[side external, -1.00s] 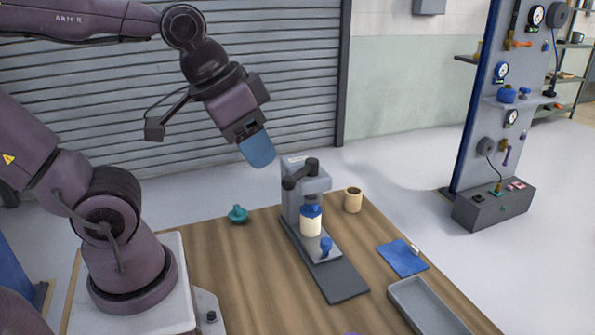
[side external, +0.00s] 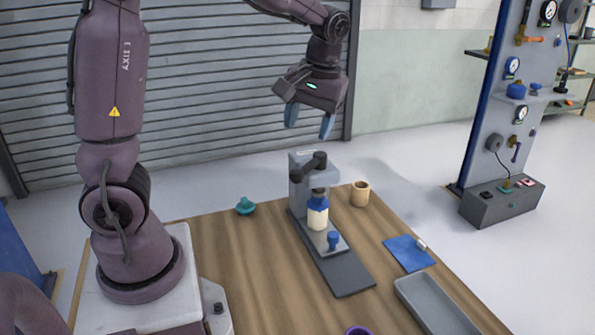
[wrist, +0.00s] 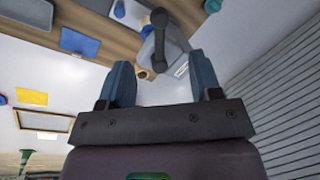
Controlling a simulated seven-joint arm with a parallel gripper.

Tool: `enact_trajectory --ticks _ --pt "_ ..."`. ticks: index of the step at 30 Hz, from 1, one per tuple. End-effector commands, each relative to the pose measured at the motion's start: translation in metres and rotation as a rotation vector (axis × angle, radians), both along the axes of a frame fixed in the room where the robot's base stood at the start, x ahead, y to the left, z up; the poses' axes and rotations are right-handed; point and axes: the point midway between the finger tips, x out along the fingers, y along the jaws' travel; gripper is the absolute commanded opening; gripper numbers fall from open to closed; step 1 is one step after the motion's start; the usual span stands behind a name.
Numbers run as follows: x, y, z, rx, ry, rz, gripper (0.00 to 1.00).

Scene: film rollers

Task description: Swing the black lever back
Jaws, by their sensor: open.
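The black lever (side external: 308,168) sits at the top of the upright grey press (side external: 296,198) on the wooden table. It has a thick dark arm with rounded ends. My gripper (side external: 308,131) is above the lever, pointing down, with its two blue fingers spread apart and nothing between them. In the wrist view the lever (wrist: 159,17) shows beyond and between the fingers of my gripper (wrist: 159,62). I cannot tell the exact gap, but the fingers look clear of the lever.
A small blue knob (side external: 333,240) is on the press base. A tan cup (side external: 360,194) stands right of the press, a teal object (side external: 245,206) left. A blue cloth (side external: 406,254) and grey tray (side external: 432,305) lie at the right.

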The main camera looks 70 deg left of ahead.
Motion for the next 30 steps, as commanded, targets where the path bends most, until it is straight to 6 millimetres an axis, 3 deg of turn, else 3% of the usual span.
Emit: enact_trajectory --ticks 9,15,21,29,30 --pt "-0.011 0.009 -0.066 -0.002 0.007 -0.002 0.58" --pt "-0.014 0.013 -0.096 -0.002 0.003 0.0 0.58" --pt "-0.016 0.014 -0.108 -0.002 0.0 -0.003 0.58" --pt "-0.016 0.014 -0.109 -0.002 -0.001 -0.004 0.58" --pt "-0.016 0.014 -0.109 -0.002 -0.001 -0.004 0.51"
